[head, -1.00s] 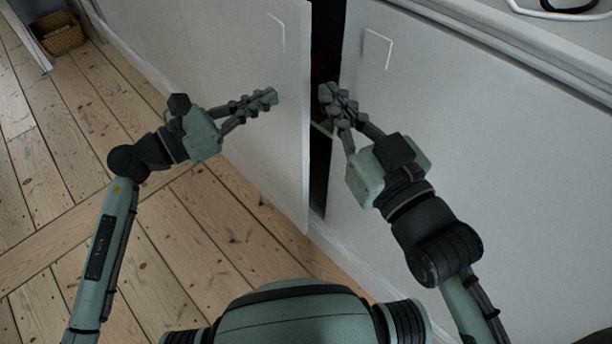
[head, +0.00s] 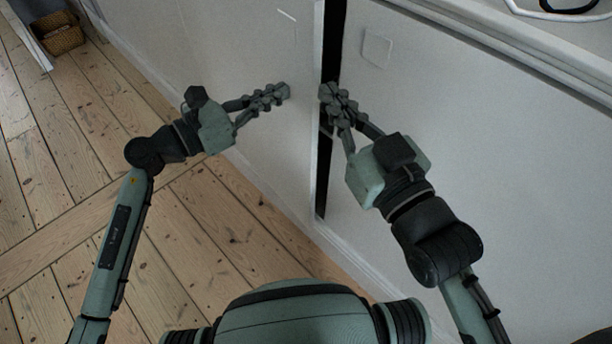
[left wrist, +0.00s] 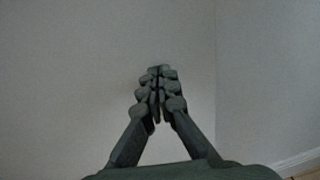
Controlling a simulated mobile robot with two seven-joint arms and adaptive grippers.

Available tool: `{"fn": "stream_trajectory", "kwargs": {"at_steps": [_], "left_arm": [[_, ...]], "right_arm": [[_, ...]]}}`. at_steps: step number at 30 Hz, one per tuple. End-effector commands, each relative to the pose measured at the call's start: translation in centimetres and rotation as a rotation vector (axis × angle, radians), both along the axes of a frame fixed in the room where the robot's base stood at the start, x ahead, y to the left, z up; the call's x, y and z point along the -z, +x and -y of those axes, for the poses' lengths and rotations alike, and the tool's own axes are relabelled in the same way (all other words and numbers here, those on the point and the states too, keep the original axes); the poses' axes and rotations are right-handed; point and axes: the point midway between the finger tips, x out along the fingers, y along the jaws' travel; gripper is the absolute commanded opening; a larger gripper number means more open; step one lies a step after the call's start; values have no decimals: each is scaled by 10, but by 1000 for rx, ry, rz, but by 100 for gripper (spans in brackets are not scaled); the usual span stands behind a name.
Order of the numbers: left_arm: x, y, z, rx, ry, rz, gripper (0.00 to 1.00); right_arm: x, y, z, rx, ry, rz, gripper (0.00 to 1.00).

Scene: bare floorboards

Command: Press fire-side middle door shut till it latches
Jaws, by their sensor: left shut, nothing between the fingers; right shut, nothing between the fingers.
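The white cabinet door on the left (head: 230,65) stands slightly ajar. A narrow dark gap (head: 331,50) runs between its edge and the white door on the right (head: 480,160). My left gripper (head: 283,91) is shut and empty, its fingertips at the left door's face near the free edge. In the left wrist view the shut fingers (left wrist: 158,72) point at a plain pale panel; I cannot tell whether they touch it. My right gripper (head: 327,92) is shut and empty in front of the gap, beside the right door's edge.
A white handle (head: 377,50) is on the right door. A white cabinet top (head: 540,35) runs along the upper right. A wicker basket (head: 58,38) stands far left. The floorboards (head: 60,200) at the left are clear.

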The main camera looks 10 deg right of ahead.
Motion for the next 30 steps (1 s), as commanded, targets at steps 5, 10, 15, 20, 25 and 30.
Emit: {"fn": "stream_trajectory", "kwargs": {"at_steps": [5, 10, 15, 20, 25, 30], "left_arm": [[0, 2, 4, 0, -1, 0, 0], [0, 4, 8, 0, -1, 0, 0], [0, 6, 12, 1, -1, 0, 0], [0, 8, 16, 1, 0, 1, 0], [0, 10, 20, 2, 0, 0, 0], [0, 12, 23, 1, 0, 0, 0]], "right_arm": [[0, 0, 0, 0, 0, 0, 0], [0, 0, 0, 0, 0, -1, 0], [0, 0, 0, 0, 0, -1, 0], [0, 0, 0, 0, 0, -1, 0], [0, 0, 0, 0, 0, -1, 0], [0, 0, 0, 0, 0, -1, 0]]}}
